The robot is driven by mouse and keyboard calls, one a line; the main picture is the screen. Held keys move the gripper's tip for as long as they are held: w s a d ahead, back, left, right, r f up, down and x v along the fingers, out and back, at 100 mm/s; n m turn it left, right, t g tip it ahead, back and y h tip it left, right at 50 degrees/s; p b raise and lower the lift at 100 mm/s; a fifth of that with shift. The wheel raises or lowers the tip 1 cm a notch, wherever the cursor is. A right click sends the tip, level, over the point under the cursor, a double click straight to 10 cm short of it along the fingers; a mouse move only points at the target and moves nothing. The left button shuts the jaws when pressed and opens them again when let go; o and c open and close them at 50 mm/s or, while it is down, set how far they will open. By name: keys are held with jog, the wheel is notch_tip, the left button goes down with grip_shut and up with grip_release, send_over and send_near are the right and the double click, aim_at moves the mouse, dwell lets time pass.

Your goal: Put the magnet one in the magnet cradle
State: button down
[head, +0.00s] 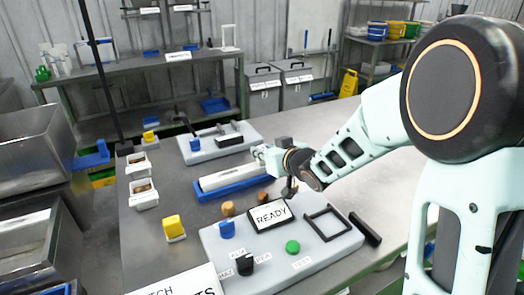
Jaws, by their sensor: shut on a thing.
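My gripper (289,187) points down behind the ready screen, small and partly hidden by my wrist. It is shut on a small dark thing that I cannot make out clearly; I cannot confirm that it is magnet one. A long silver bar lies in a blue tray (228,191) just left of my gripper. I cannot tell for sure which fixture is the magnet cradle. A grey board at the back holds a blue piece and a black holder (229,140).
The front grey board carries the ready screen (269,214), a blue knob (227,229), a black knob (245,264), a green button (293,246) and a black square frame (327,224). White bins (144,195) line the left edge.

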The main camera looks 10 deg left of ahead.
jog(key=shift+f, duration=0.2)
jog(key=c, duration=1.8)
grip_release()
jog(key=shift+s+f, duration=0.1)
jog(key=shift+r, duration=0.45)
jog(key=p+v, duration=0.3)
jog(key=v, duration=0.9)
jog(key=shift+r, duration=0.25)
